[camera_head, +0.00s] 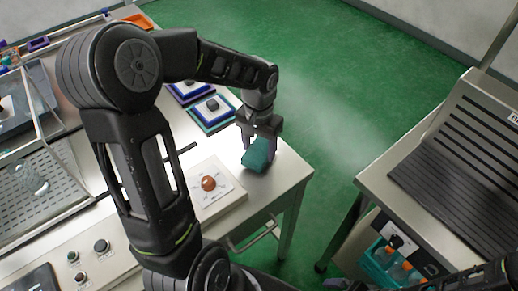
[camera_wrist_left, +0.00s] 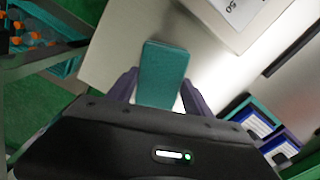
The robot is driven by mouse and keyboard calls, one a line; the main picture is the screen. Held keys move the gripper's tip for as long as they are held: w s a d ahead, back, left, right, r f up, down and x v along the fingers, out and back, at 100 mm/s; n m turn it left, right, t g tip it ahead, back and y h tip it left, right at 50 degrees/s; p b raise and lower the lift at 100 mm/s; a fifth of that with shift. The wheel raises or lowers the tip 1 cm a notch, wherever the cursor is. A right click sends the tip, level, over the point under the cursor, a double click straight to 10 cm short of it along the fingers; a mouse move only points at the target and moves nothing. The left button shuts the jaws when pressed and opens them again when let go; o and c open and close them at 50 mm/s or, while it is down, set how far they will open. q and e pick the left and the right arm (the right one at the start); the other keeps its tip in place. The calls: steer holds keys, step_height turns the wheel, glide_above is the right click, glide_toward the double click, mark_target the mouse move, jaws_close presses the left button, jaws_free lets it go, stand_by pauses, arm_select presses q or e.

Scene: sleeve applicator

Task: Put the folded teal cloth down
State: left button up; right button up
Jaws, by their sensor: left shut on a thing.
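The folded teal cloth (camera_head: 257,154) is a small flat block between the fingers of my left gripper (camera_head: 260,147), over the right corner of the metal table. In the left wrist view the cloth (camera_wrist_left: 163,75) stands out between the two purple fingers, and my left gripper (camera_wrist_left: 160,92) is shut on it. I cannot tell whether the cloth touches the tabletop. A dark part of my right arm shows at the bottom right of the head view; whether its gripper is open or shut is not clear.
A white panel with an orange-brown knob (camera_head: 208,183) is left of the cloth. Blue-and-white trays (camera_head: 211,107) lie behind it. The table's edge (camera_head: 296,185) is close on the right, with green floor beyond. A second bench (camera_head: 437,205) stands at the right above a teal crate (camera_head: 374,262).

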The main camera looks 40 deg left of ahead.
mark_target(259, 151)
arm_select(q)
steer(key=shift+f, duration=0.65)
steer(key=shift+f, duration=0.1)
steer(key=shift+f, duration=0.2)
steer(key=o, duration=1.3)
steer(key=shift+r, duration=0.15)
steer(key=shift+o, duration=0.2)
steer(key=shift+r, duration=0.1)
step_height(259, 151, up, 12)
